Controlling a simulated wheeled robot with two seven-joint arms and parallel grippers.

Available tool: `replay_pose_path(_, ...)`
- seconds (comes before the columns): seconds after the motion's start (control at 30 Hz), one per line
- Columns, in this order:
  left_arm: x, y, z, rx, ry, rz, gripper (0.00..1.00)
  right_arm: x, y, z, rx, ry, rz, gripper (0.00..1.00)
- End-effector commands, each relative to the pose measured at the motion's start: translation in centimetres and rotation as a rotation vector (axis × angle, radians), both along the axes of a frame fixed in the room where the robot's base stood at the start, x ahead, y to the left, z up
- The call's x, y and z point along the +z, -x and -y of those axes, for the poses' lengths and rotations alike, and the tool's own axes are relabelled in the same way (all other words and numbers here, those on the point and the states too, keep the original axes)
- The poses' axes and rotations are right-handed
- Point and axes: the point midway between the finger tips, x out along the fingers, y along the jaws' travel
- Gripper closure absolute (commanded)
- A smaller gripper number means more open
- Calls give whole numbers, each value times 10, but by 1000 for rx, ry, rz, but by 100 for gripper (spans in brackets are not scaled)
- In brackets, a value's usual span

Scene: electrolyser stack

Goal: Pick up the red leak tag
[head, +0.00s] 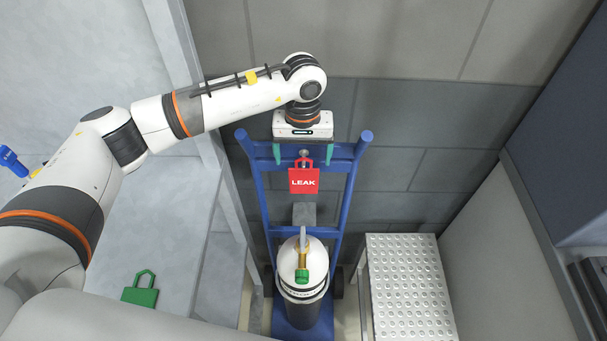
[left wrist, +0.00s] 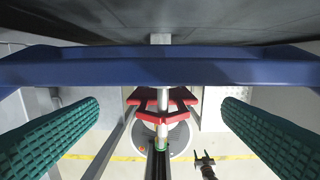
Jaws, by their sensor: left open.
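The red leak tag (head: 303,182), marked LEAK, hangs by its handle at the top of a blue hand truck (head: 348,187). In the left wrist view the red tag (left wrist: 182,97) shows edge-on beyond the blue crossbar (left wrist: 160,68), with a pale rod in front of its middle. My left gripper (head: 303,154) is just above the tag in the head view, its green fingers apart on either side of the crossbar area. The fingers show wide open and empty in the left wrist view (left wrist: 160,108), with the tag between them but not touched. My right gripper is not in view.
A white-topped gas cylinder (head: 290,262) with a green-capped brass valve stands on the hand truck below the tag. A green tag (head: 140,296) lies on the grey surface at lower left. A perforated metal step (head: 408,290) stands at right. A tiled wall is behind.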

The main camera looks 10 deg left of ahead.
Motion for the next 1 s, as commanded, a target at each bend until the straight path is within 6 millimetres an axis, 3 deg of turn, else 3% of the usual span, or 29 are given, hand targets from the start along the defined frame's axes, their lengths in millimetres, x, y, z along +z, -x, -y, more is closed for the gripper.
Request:
replay_pose_path(0.17,-12,2,1,1,0,-4,11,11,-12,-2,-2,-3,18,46)
replay_pose_path(0.33,-38,4,4,1,1,-4,11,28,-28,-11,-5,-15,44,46)
replay_pose_path(0.5,-54,3,3,0,1,0,11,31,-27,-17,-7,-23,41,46)
replay_pose_path(0.73,-56,3,3,0,2,1,11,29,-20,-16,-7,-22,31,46)
replay_pose_path(1.0,-56,3,3,0,2,1,55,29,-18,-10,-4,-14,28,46)
